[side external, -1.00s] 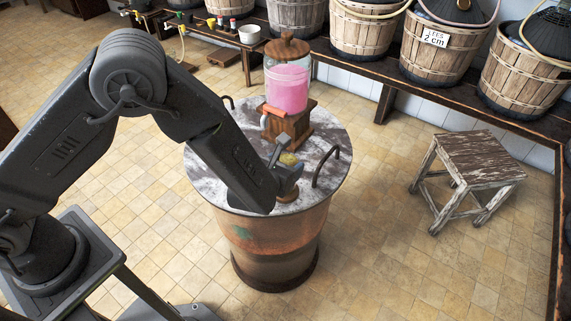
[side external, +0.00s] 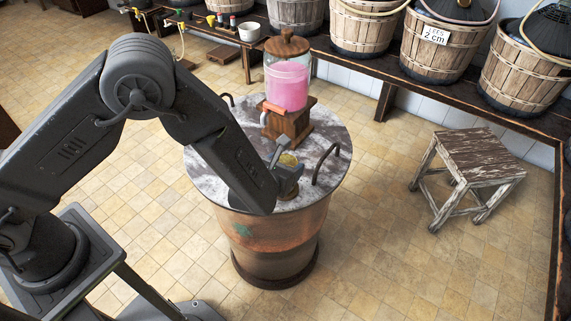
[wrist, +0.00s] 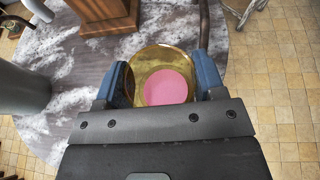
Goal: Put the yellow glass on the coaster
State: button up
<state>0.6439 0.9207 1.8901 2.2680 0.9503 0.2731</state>
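The yellow glass (wrist: 146,66) holds pink liquid and sits between the two fingers of my gripper (wrist: 164,80) in the wrist view. Both fingers appear to touch its sides. In the side view my gripper (side external: 285,165) is over the near part of the round marble-topped barrel table, with the rim of the glass (side external: 288,159) showing between the fingers. A small brown edge, perhaps the coaster (side external: 291,193), shows just below the gripper. The gripper hides most of it, so I cannot tell whether the glass touches it.
A dispenser of pink drink (side external: 287,85) on a wooden stand (side external: 298,122) is behind the gripper on the barrel table (side external: 210,160). A dark curved handle (side external: 325,163) rises close to the right. A stool (side external: 480,157) stands apart on the right.

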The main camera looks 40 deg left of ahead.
jog(key=o, duration=0.5)
jog(key=v, duration=1.4)
jog(key=shift+w, duration=0.1)
jog(key=shift+r, duration=0.1)
jog(key=s+a+r+n+g+y, duration=0.35)
jog(key=a+r+n, duration=0.25)
jog(key=a+n, duration=0.3)
jog(key=s+a+r+n+g+y, duration=0.3)
jog(key=a+r+n+g, duration=0.25)
jog(key=a+n, duration=0.4)
jog(key=s+d+r+n+h, duration=0.1)
jog(key=s+r+n+h, duration=0.1)
jog(key=n, duration=0.3)
jog(key=s+d+r+n+h, duration=0.1)
jog(key=s+r+n+h, duration=0.2)
jog(key=r+n, duration=0.2)
jog(key=s+d+r+n+t+h, duration=0.1)
jog(key=s+d+r+n+h, duration=0.1)
jog(key=n, duration=0.4)
jog(key=shift+s+d+r+n+h, duration=0.1)
jog(key=shift+r+n+h, duration=0.1)
jog(key=shift+r, duration=0.15)
jog(key=shift+s+r+n+h, duration=0.1)
jog(key=shift+r+h, duration=0.05)
jog(key=shift+r, duration=0.15)
